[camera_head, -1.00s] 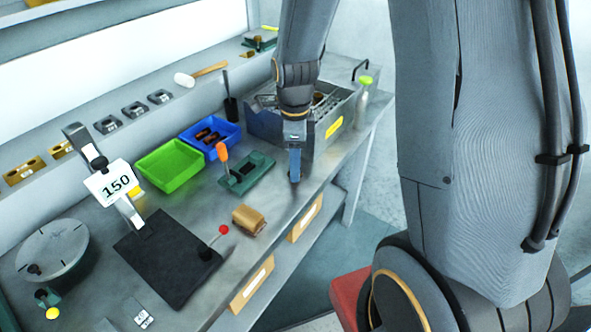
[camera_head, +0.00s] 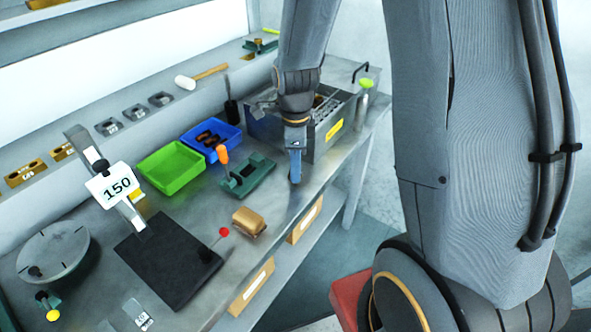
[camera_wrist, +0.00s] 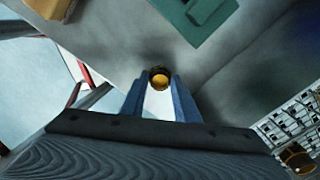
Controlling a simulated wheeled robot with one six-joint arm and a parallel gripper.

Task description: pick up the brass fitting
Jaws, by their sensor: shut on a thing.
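The brass fitting (camera_wrist: 159,79) is a small round golden piece with a dark top. In the wrist view it sits between the tips of the two blue fingers of my gripper (camera_wrist: 159,98), which is shut on it. In the head view my gripper (camera_head: 295,166) points down near the front edge of the bench, right of the green fixture; the fitting cannot be made out there. A second brass-coloured round piece (camera_wrist: 297,157) shows at the lower right of the wrist view, by the mesh.
A grey metal box with mesh (camera_head: 338,128) stands behind my gripper. The green fixture (camera_head: 250,178) with an orange-tipped lever is left of it.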

